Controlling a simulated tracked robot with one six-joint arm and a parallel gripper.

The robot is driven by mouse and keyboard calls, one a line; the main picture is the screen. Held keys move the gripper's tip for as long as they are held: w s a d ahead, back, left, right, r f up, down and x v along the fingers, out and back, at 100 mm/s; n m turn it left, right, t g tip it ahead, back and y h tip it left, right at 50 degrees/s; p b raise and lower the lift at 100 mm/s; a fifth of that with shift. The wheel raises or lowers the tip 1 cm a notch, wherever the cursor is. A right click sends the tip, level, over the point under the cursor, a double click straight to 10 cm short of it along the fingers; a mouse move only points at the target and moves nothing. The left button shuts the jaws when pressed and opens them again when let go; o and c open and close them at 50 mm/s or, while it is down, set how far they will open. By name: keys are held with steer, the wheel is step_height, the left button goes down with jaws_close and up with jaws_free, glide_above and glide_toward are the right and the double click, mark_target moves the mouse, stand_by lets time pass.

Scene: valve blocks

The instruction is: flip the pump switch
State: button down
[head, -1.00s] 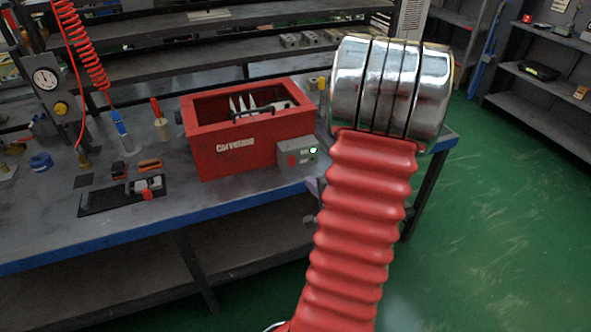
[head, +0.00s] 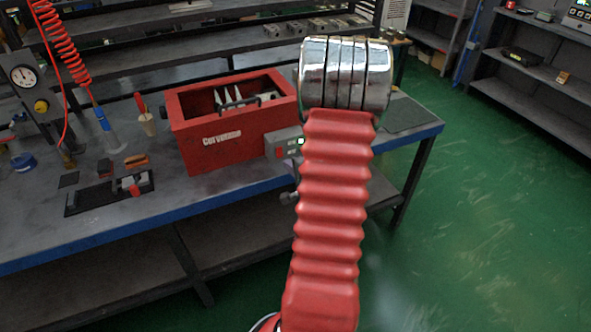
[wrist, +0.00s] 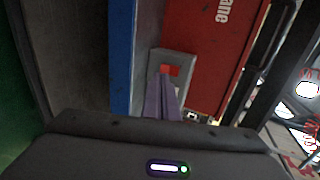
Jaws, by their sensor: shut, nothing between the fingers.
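The red box (head: 215,155) with white lettering stands on the bench, a small grey switch box (head: 286,135) at its front right corner. The switch box carries a red switch (head: 280,153) and a small pale lit spot (head: 301,141). My arm covers its right end in the head view. In the wrist view, the red switch (wrist: 170,70) sits on the grey switch box (wrist: 178,60). The purple fingers of my gripper (wrist: 163,82) are shut and empty, their tips right by the red switch. I cannot tell whether they touch it. My arm mostly hides the gripper in the head view.
The bench (head: 120,218) has a blue front edge. A pressure gauge (head: 24,77), a red coiled hose (head: 62,45) and a black plate with a small fixture (head: 110,193) are on the left. Shelves (head: 535,75) stand at the right; the green floor (head: 470,190) there is clear.

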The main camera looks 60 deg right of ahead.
mark_target(280, 153)
steer(key=shift+x, duration=2.85)
steer(key=shift+w+f, duration=0.1)
steer(key=shift+w+d+f, duration=0.15)
